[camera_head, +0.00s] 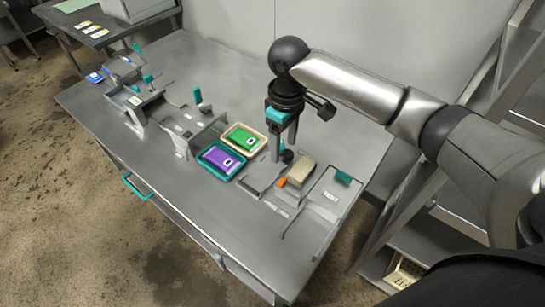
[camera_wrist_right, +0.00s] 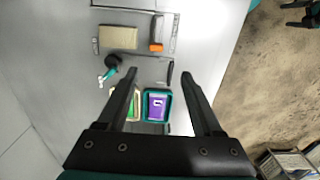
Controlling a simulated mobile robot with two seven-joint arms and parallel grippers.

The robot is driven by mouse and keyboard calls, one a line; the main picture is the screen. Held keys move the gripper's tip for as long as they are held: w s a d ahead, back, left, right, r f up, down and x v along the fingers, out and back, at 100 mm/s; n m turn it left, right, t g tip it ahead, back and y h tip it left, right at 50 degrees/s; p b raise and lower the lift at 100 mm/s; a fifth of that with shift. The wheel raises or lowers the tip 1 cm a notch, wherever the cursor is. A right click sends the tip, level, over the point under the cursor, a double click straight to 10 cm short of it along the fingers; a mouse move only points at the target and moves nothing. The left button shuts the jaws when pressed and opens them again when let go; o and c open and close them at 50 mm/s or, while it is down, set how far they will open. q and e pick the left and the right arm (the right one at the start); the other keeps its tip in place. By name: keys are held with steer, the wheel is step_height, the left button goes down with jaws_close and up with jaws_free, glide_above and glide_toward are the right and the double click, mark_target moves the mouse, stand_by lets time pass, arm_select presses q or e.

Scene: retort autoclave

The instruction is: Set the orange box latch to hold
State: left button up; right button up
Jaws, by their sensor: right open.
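A small orange piece (camera_head: 282,182) sits at the end of a beige block (camera_head: 301,173) on the steel table; I cannot tell the latch's setting. My right gripper (camera_head: 285,150) points down above the table, behind and left of the beige block in the head view. Its two fingers (camera_wrist_right: 160,74) are apart, with nothing held between them. My left gripper is not in view.
A teal tray with a purple card (camera_head: 222,160) and a cream tray with a green card (camera_head: 244,140) lie beside the gripper. Metal fixtures (camera_head: 145,105) stand on the left. The table's back is clear.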

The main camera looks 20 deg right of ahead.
steer(key=w, duration=0.1)
steer(key=b, duration=0.1)
glide_above(283, 179)
step_height(283, 179, down, 6)
steer(key=shift+s+f, duration=0.1)
steer(key=shift+s, duration=0.05)
step_height(283, 179, down, 7)
steer(key=shift+f+b, duration=0.15)
steer(key=shift+b, duration=0.55)
steer(key=shift+f, duration=0.55)
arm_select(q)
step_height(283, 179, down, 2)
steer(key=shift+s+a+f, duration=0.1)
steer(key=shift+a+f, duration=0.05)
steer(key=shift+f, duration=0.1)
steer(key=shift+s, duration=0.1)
arm_select(e)
steer(key=shift+c, duration=1.2)
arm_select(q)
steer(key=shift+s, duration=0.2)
arm_select(e)
jaws_close()
